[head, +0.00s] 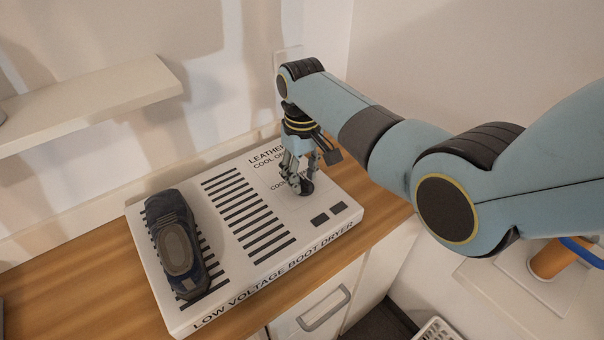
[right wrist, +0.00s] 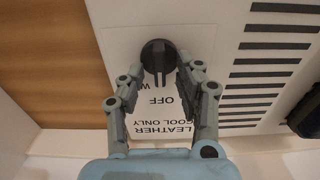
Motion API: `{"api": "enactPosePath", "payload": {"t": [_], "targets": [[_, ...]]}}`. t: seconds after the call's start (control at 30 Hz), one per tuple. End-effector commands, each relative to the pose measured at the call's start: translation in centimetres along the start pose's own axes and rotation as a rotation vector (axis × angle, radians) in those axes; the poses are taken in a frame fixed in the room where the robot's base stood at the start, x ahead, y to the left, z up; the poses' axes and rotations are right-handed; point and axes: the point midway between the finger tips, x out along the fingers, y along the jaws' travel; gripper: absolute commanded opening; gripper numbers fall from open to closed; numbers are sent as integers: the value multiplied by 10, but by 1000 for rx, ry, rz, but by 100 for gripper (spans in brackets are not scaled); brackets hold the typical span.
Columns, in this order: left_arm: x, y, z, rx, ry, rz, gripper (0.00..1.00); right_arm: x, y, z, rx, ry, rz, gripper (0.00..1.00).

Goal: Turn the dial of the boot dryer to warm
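The boot dryer (head: 228,273) is a flat white box with black slots, lying on the wooden counter. Its round black dial (head: 307,189) is near the right end and has a raised ridge across it. My right gripper (head: 298,176) points down at the dial. In the right wrist view the dial (right wrist: 158,57) lies between the spread fingertips (right wrist: 160,68), with gaps visible beside its ridge. The labels OFF and LEATHER COOL ONLY show upside down there; a label starting with W is partly hidden. I cannot tell which mark the dial points to. My left gripper is not in view.
A dark blue shoe (head: 174,245) lies sole up on the dryer's left end. A white shelf (head: 90,104) juts from the wall at left. A drawer handle (head: 324,312) is below the counter (head: 80,283). An orange cylinder (head: 552,260) stands at far right.

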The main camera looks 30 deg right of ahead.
Motion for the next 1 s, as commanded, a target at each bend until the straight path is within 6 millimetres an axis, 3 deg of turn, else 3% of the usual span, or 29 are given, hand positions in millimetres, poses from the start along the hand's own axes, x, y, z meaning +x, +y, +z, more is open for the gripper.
{"api": "enactPosePath", "payload": {"t": [0.2,0.47,1.0], "targets": [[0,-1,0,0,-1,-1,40,0,0,0,0,1,0,35],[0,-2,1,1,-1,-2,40,0,0,0,0,1,0,1],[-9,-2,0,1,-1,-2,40,-2,1,0,74,1,0,0]]}}
